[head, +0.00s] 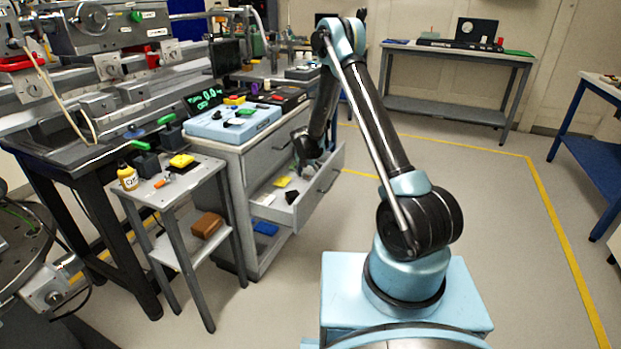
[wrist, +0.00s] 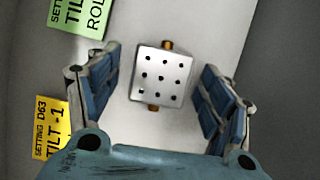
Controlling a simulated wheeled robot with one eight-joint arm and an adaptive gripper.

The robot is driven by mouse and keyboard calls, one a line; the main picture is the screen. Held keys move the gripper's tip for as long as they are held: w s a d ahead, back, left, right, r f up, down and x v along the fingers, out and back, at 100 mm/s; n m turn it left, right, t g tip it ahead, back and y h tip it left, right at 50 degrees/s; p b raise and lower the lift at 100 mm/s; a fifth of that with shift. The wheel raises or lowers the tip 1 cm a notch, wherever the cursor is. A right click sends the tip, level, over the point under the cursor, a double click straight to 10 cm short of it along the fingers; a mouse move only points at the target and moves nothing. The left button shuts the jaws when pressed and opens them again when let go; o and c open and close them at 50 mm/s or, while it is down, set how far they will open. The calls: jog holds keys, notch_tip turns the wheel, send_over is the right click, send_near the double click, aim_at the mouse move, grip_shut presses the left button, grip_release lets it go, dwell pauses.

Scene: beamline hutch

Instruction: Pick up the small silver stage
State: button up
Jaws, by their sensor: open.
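The small silver stage (wrist: 161,77) is a square metal block with a grid of dark holes and a brass knob at its top and bottom edges. In the wrist view it lies on a pale surface between the two blue-padded fingers of my gripper (wrist: 160,95). The fingers are open, with a gap on each side of the stage. In the head view my gripper (head: 308,150) is down at the open drawer (head: 318,191) of the grey cabinet. The stage cannot be made out there.
A green label (wrist: 80,14) and a yellow label (wrist: 52,128) lie left of the stage. The drawer's walls stand close around my gripper. A small side table (head: 150,187) with a yellow bottle (head: 127,178) stands left of the cabinet. Open floor lies to the right.

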aim_at(310, 172)
jog(key=c, duration=1.4)
jog(key=shift+o, duration=0.2)
jog(key=shift+r, duration=0.5)
notch_tip(310, 172, up, 6)
jog(key=shift+f, duration=0.1)
jog(key=s+a, duration=0.1)
jog(key=s, duration=0.4)
jog(key=s+a, duration=0.2)
jog(key=s, duration=0.4)
jog(key=s+a, duration=0.2)
jog(key=s, duration=0.4)
jog(key=shift+s, duration=0.15)
